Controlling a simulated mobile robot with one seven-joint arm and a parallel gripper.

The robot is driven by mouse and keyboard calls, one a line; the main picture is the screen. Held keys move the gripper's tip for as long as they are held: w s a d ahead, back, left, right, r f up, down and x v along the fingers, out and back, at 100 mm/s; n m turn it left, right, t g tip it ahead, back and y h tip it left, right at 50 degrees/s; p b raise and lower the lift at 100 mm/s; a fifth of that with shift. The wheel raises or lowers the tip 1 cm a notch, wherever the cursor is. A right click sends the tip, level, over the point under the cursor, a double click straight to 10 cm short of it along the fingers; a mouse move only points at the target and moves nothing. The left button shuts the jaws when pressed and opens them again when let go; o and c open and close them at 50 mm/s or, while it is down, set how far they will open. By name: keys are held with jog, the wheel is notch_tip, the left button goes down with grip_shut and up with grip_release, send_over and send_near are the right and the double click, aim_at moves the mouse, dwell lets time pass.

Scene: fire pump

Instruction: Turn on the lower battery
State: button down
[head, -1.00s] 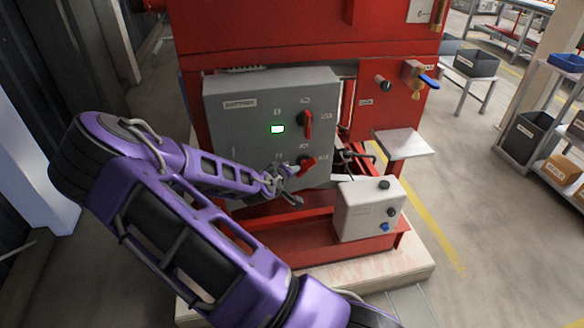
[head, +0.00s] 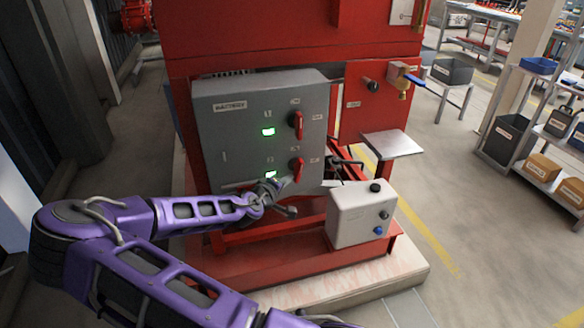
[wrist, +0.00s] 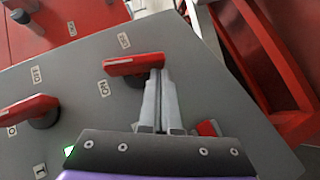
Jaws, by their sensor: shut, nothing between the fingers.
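A grey battery panel (head: 220,135) fills the front of the red machine in the head view. Its upper red switch handle (head: 298,125) and lower red switch handle (head: 297,167) both stand about upright. An upper green light (head: 268,132) and a lower green light (head: 270,174) are both lit. My gripper (head: 287,182) is shut and empty, just below the lower handle. In the wrist view the shut fingertips (wrist: 158,73) reach the edge of the lower handle (wrist: 133,65); I cannot tell if they touch. The upper handle (wrist: 28,109) is at left.
A white box with knobs (head: 360,215) stands close to the right of my gripper, on the red base frame. A small grey shelf (head: 392,145) and a blue-handled valve (head: 408,78) are farther right. Open floor lies right of the machine.

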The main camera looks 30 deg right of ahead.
jog(key=shift+r, duration=0.15)
jog(key=shift+r+p, duration=0.55)
jog(key=shift+r, duration=0.1)
jog(key=shift+a, duration=0.15)
